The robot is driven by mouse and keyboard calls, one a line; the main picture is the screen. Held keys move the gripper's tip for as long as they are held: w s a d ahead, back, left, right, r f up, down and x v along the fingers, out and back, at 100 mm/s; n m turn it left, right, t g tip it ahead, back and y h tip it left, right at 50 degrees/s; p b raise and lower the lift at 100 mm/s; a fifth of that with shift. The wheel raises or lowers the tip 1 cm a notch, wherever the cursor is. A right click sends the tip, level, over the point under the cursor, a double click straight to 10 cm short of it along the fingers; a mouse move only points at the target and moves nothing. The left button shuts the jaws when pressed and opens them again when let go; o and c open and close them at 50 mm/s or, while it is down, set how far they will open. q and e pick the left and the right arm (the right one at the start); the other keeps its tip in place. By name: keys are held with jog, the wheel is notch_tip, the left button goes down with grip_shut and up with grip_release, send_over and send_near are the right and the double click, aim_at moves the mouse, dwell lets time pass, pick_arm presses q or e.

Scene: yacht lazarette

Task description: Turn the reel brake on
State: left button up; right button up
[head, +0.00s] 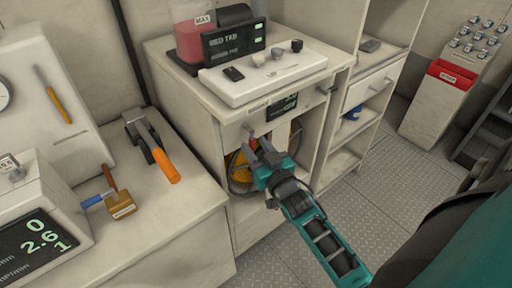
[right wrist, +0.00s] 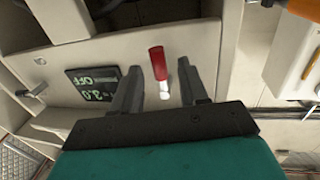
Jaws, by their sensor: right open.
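A short red lever with a pale white tip (right wrist: 158,65) sticks out from the cream cabinet front; I take it for the reel brake. In the head view a bit of red (head: 253,143) shows at the same place. A small dark display (right wrist: 92,86) beside it reads OFF and 3.0; it also shows in the head view (head: 283,105). My right gripper (head: 259,151) is at the cabinet front. In the right wrist view its two fingers (right wrist: 160,72) are apart, one on each side of the lever, with gaps on both sides. My left gripper is not in view.
The cabinet (head: 190,108) has an open bay with a yellow object (head: 240,165) partly hidden behind my gripper. A knob (head: 324,90) juts out at its right. The bench (head: 185,210) at left holds an orange-handled tool (head: 165,165) and a brass padlock (head: 122,207).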

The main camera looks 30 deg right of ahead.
jog(key=shift+w, duration=0.25)
grip_shut()
dwell(0.3)
